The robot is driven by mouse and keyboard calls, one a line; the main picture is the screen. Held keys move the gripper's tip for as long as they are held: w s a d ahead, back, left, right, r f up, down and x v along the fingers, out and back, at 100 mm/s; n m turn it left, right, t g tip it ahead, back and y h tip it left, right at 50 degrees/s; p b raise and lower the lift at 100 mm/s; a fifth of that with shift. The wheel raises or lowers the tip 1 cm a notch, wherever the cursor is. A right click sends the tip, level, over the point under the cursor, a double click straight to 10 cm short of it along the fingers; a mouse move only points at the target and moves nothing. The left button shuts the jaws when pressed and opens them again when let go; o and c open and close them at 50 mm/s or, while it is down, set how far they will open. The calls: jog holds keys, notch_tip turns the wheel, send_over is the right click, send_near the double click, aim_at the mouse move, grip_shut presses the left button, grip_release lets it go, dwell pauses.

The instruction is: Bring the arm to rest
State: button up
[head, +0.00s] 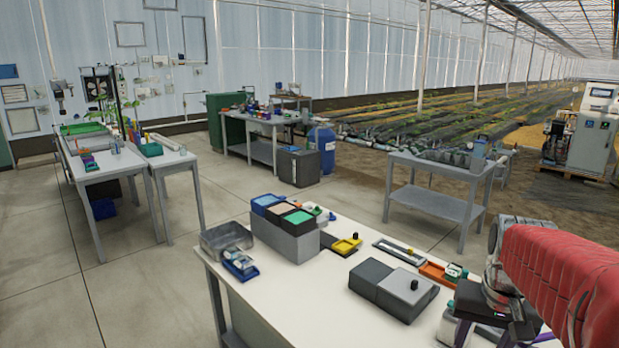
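My arm, in a red ribbed cover (565,265), reaches in from the right edge of the head view, over the right end of the near white table. Grey metal parts of my gripper (503,296) show at its left end, low over the table's right end. The fingertips cannot be made out against the dark items there, so I cannot tell whether it is open, shut or holding anything.
The near table (300,305) carries a grey box with coloured bins (285,228), a metal tray (227,238), a dark grey case (393,287) and a white bottle (448,325) close to my arm. A grey side table (437,172) stands behind. Concrete floor is clear at left.

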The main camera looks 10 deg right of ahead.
jog(key=s+a+n+t, duration=0.2)
jog(key=s+a+n, duration=0.1)
jog(key=a, duration=0.6)
jog(key=s+a+r+n+t, duration=0.1)
jog(key=s+a, duration=0.3)
jog(key=a, duration=0.6)
jog(key=shift+s+a+n+t+y, duration=0.2)
jog(key=shift+n+t+y, duration=0.3)
jog(key=shift+n, duration=0.4)
jog(key=shift+r, duration=0.1)
